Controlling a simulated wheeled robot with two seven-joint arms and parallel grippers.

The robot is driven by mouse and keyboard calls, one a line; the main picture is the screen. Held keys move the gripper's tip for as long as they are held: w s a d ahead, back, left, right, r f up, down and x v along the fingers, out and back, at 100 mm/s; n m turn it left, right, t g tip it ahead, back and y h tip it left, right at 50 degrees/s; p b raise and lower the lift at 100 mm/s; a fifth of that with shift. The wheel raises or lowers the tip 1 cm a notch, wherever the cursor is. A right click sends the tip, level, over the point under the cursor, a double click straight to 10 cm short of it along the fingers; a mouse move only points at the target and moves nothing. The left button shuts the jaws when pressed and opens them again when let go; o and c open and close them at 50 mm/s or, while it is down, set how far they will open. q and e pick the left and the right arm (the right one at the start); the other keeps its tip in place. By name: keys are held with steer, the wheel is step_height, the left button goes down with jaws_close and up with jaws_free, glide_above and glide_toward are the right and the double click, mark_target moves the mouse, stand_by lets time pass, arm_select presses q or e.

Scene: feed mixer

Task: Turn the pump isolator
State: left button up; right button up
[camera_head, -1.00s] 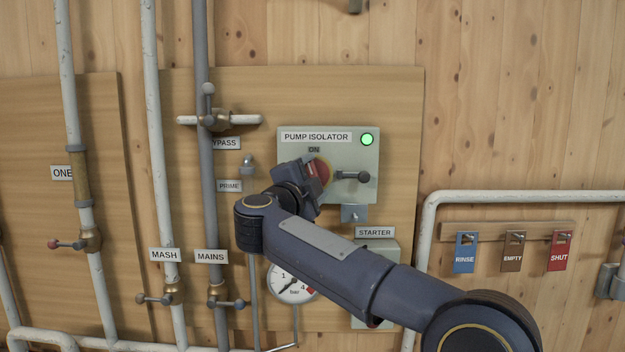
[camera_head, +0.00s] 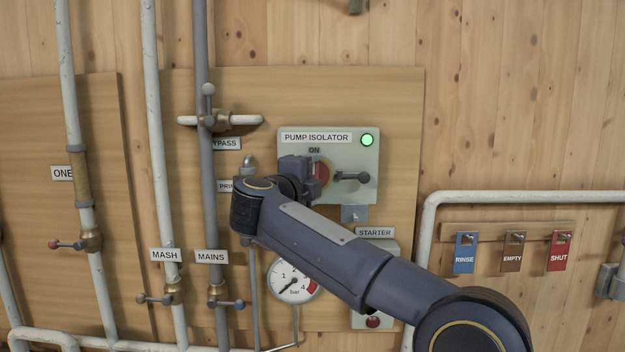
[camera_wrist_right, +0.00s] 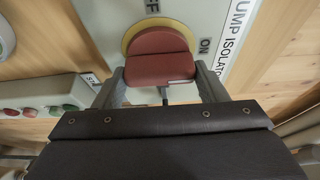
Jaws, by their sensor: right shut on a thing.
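The pump isolator is a pale grey-green box (camera_head: 365,155) on the wooden panel, with a lit green lamp (camera_head: 367,140) at its top right. Its red rotary knob (camera_head: 322,174) is partly hidden behind my right gripper in the head view. In the right wrist view the red knob (camera_wrist_right: 160,68) sits on a yellow disc (camera_wrist_right: 137,32), beside the word ON. My right gripper (camera_wrist_right: 160,90) is shut on the knob, with a finger on each side. My left gripper is not in view.
The starter box (camera_head: 392,250) is just below, with a pressure gauge (camera_head: 292,281) to its left. Vertical pipes with valves, including the mains pipe (camera_head: 208,130), stand left. Rinse, empty and shut tags (camera_head: 512,254) hang at right.

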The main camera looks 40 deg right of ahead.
steer(key=o, duration=1)
steer(key=b+v, duration=0.2)
steer(key=v, duration=0.6)
steer(key=shift+d, duration=0.1)
